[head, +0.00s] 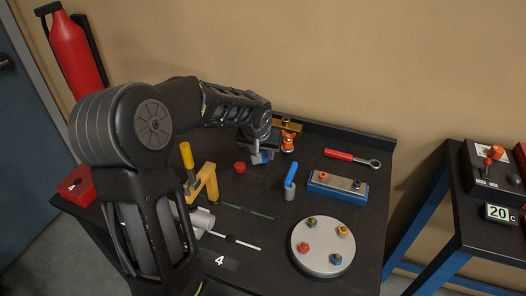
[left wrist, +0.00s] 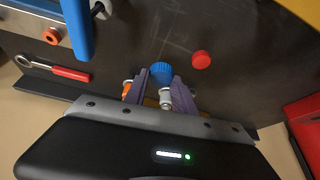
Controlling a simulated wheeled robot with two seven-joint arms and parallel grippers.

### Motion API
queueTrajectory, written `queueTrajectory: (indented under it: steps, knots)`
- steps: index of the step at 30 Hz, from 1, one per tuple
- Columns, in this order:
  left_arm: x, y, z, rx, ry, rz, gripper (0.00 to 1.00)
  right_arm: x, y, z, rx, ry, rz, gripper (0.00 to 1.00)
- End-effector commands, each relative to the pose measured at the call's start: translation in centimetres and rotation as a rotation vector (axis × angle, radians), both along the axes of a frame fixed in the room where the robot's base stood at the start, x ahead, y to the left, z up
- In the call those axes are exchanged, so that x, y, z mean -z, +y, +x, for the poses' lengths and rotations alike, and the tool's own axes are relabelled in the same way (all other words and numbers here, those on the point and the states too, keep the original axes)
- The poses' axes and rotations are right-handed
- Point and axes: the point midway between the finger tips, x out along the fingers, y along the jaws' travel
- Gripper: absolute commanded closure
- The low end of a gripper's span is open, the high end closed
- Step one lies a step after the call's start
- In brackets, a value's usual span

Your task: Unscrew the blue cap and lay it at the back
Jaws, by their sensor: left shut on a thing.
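The blue cap (left wrist: 161,70) is ribbed and sits between the purple-grey fingers of my left gripper (left wrist: 160,82) in the left wrist view. My left gripper (head: 262,157) is shut on it near the back of the dark bench. In the head view only a small bit of the blue cap (head: 267,156) shows, the rest being hidden by the gripper. A small pale fitting (left wrist: 165,98) shows between the fingers, nearer the wrist. I cannot tell whether the cap touches anything beneath it. My right gripper is not in view.
A red cap (head: 240,167) lies left of the gripper. An orange fitting (head: 288,142) stands close on the right. A blue-handled tool (head: 290,174), a red-handled wrench (head: 352,157), a blue block (head: 338,187) and a round plate (head: 322,262) lie further right. A yellow clamp (head: 208,180) is left.

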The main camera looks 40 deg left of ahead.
Motion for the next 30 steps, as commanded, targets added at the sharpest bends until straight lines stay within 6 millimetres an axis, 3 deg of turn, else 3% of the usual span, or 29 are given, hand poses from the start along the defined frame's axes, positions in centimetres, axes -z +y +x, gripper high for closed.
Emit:
queueTrajectory:
  steps: [18,30]
  knots:
    - [5.0,0.0,0.0,-0.001,-0.004,-0.007,1.0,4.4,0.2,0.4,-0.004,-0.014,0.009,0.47]
    - [5.6,0.0,-0.1,0.0,-0.005,-0.008,1.0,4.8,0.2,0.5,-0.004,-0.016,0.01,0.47]
